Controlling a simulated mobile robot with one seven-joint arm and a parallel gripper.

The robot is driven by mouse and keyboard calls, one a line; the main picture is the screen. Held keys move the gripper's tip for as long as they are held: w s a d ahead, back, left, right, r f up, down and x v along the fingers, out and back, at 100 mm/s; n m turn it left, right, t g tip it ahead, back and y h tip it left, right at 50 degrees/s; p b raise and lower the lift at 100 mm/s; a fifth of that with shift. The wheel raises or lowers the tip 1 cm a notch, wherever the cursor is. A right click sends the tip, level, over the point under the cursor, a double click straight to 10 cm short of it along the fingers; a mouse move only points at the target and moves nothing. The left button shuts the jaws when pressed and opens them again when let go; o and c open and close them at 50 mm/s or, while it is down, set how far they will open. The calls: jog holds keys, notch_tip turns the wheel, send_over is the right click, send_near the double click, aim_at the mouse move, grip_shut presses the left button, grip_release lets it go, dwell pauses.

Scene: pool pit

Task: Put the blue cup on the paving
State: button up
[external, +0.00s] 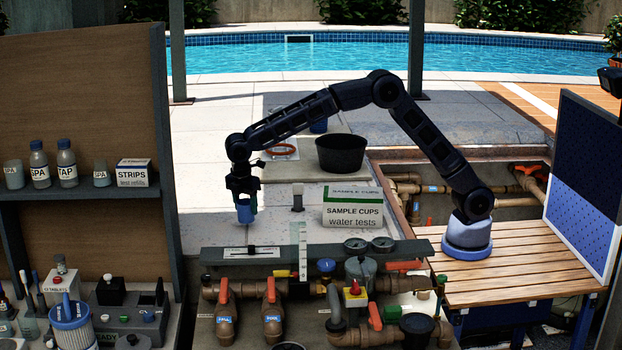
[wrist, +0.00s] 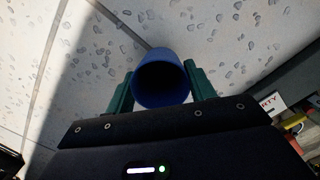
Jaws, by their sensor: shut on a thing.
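The blue cup (external: 245,213) is in my gripper (external: 243,200), at the left end of my reaching arm in the external view. In the wrist view the cup (wrist: 160,80) shows its dark open mouth between the two green fingers of my gripper (wrist: 160,88), one on each side. My gripper is shut on the cup. The paving (external: 205,190) is pale slabs with dark flecks, and it lies behind and below the cup in both views. I cannot tell whether the cup touches the paving or hangs just above it.
A sample cups box (external: 352,208) and a black bucket (external: 341,153) stand right of my gripper. A grey rail (external: 315,254) with pipes and valves is in front. A shelf (external: 85,190) with bottles stands at left. Paving left of the cup is clear.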

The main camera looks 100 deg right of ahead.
jog(key=shift+f, duration=1.25)
jog(key=o, duration=1)
jog(key=shift+f, duration=0.15)
jog(key=shift+c, duration=0.2)
